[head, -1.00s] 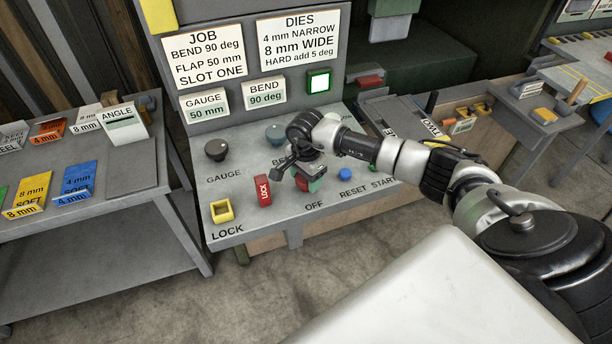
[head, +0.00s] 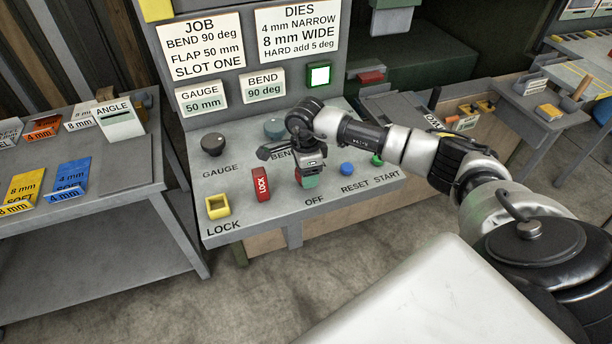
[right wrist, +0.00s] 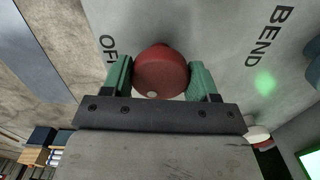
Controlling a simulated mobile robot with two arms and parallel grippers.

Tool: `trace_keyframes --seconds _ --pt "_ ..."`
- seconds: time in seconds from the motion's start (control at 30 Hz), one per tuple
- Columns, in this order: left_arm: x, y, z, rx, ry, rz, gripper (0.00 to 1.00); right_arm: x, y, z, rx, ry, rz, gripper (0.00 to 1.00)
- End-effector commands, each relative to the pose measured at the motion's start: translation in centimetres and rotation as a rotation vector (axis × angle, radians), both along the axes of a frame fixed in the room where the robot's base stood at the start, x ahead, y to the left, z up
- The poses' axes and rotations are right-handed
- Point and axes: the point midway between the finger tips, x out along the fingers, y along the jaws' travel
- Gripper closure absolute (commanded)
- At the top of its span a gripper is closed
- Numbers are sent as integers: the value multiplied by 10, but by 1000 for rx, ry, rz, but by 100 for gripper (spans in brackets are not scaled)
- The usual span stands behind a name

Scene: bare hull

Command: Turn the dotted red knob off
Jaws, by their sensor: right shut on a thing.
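The red knob (right wrist: 162,70) with a pale dot on its rim sits between the two green fingers of my right gripper (right wrist: 161,80) in the right wrist view. The fingers press on it from both sides. In the head view my right gripper (head: 308,180) points down at the panel just above the OFF label (head: 314,201) and mostly covers the knob. The dot faces the gripper's palm in the right wrist view. My left gripper is not in view.
A lit square lamp (head: 319,76) glows above.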

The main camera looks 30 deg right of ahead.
Motion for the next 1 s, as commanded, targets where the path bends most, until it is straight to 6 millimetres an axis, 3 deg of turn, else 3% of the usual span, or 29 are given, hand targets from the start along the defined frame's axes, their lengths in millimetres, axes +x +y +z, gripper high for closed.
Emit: trace_keyframes --seconds 0.4,1.0 --pt "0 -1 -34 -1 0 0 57 1 -1 -2 -1 -4 -397 65" --pt "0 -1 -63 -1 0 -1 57 1 -1 0 0 -4 -921 65"
